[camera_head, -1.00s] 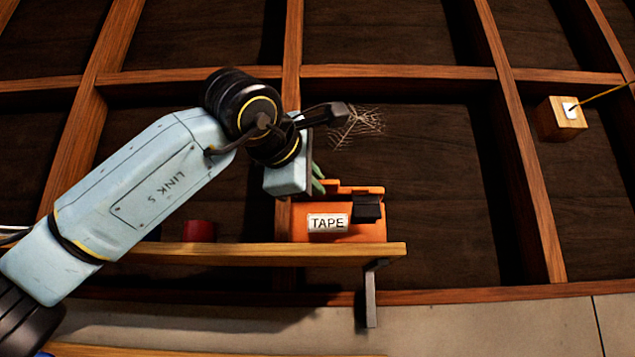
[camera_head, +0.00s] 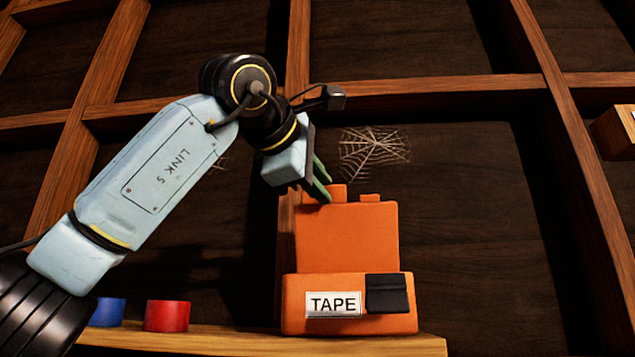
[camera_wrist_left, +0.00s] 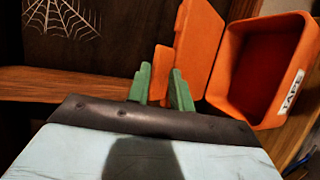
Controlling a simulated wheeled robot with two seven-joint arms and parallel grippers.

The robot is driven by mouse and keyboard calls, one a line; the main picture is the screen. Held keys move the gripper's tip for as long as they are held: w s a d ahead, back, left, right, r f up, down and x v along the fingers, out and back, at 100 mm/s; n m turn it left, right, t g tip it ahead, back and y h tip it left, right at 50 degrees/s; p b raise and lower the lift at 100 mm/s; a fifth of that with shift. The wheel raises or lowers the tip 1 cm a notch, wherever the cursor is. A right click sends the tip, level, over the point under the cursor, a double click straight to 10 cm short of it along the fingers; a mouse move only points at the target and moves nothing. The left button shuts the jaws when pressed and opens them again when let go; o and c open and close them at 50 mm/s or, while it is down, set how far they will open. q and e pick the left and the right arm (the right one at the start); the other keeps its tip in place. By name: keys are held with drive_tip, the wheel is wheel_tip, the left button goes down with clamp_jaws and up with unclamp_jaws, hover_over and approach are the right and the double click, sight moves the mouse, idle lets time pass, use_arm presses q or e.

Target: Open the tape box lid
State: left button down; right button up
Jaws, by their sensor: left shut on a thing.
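The orange tape box (camera_head: 293,305) stands on a wooden shelf, with a white TAPE label and a black latch piece on its front. Its orange lid (camera_head: 348,238) stands raised, roughly upright, above the box body. In the left wrist view the box (camera_wrist_left: 242,62) shows an open red-orange inside, and the lid (camera_wrist_left: 203,35) stands beside the opening. My left gripper (camera_head: 324,190) is at the lid's upper left corner. Its green fingers (camera_wrist_left: 160,88) are shut on an orange tab of the lid. My right gripper is not in view.
A red roll (camera_head: 167,316) and a blue roll (camera_head: 108,312) sit on the wooden shelf (camera_head: 240,341) left of the box. A cobweb (camera_head: 374,155) hangs on the dark wall behind. Wooden wall beams frame the space. The wall area right of the box is clear.

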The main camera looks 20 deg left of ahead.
use_arm(q)
drive_tip(key=shift+w+a+r, duration=0.15)
drive_tip(key=shift+w+r, duration=0.15)
drive_tip(key=shift+w, duration=0.2)
drive_tip(key=shift+w+a+r, duration=0.15)
drive_tip(key=shift+w+r, duration=0.1)
drive_tip(key=shift+w, duration=0.25)
drive_tip(key=c, duration=2)
unclamp_jaws()
drive_tip(key=shift+f, duration=0.1)
drive_tip(key=o, duration=0.5)
drive_tip(key=shift+s, duration=0.1)
drive_tip(key=b+v, duration=0.2)
drive_tip(key=v, duration=1.1)
drive_tip(key=shift+s, duration=0.2)
